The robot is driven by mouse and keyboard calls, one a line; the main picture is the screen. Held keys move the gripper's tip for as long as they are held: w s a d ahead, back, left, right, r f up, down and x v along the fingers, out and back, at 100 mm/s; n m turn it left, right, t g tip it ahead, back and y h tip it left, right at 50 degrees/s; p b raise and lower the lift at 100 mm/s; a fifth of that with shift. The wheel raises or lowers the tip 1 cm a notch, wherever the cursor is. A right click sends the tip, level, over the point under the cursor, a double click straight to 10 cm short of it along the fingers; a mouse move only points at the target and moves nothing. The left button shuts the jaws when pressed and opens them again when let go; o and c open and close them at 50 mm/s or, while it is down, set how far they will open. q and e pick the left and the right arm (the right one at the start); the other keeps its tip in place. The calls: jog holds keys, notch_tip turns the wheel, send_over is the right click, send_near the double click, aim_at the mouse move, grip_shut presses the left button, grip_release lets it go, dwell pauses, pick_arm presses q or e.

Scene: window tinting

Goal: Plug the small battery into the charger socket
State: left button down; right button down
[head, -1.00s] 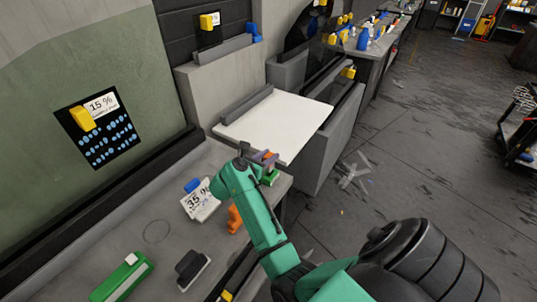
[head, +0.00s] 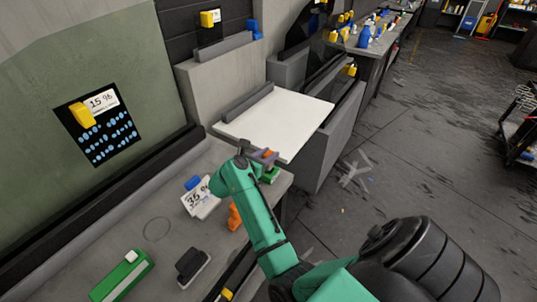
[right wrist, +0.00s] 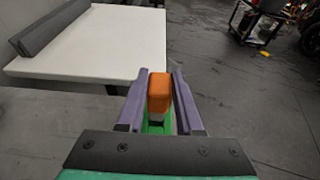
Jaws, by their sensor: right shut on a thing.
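My right gripper (head: 266,155), with purple fingers, is at the far right corner of the grey workbench. It is shut on an orange block, which looks like the small battery (right wrist: 160,91). A green piece (head: 270,175), perhaps the charger, stands at the bench edge directly below the fingers. In the right wrist view, green (right wrist: 156,127) shows under the orange block between the fingers. I cannot tell whether the block is seated in a socket or just above it. My left gripper is not in view.
A white board (head: 272,120) lies just beyond the gripper. On the workbench (head: 150,212) are a 35 % card (head: 199,197), an orange object (head: 234,217), a black-handled block (head: 192,266) and a green tool (head: 122,277). The floor at right is mostly clear.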

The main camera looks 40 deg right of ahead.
jog(key=shift+b, duration=0.3)
dwell(0.7)
jog(key=shift+f, duration=0.2)
jog(key=shift+f+b, duration=0.3)
jog(key=shift+b, duration=0.2)
jog(key=shift+f+b, duration=0.9)
jog(key=shift+f, duration=0.05)
jog(key=shift+a+f+b, duration=0.1)
jog(key=shift+f+b, duration=0.4)
jog(key=shift+b, duration=0.05)
jog(key=shift+r, duration=0.15)
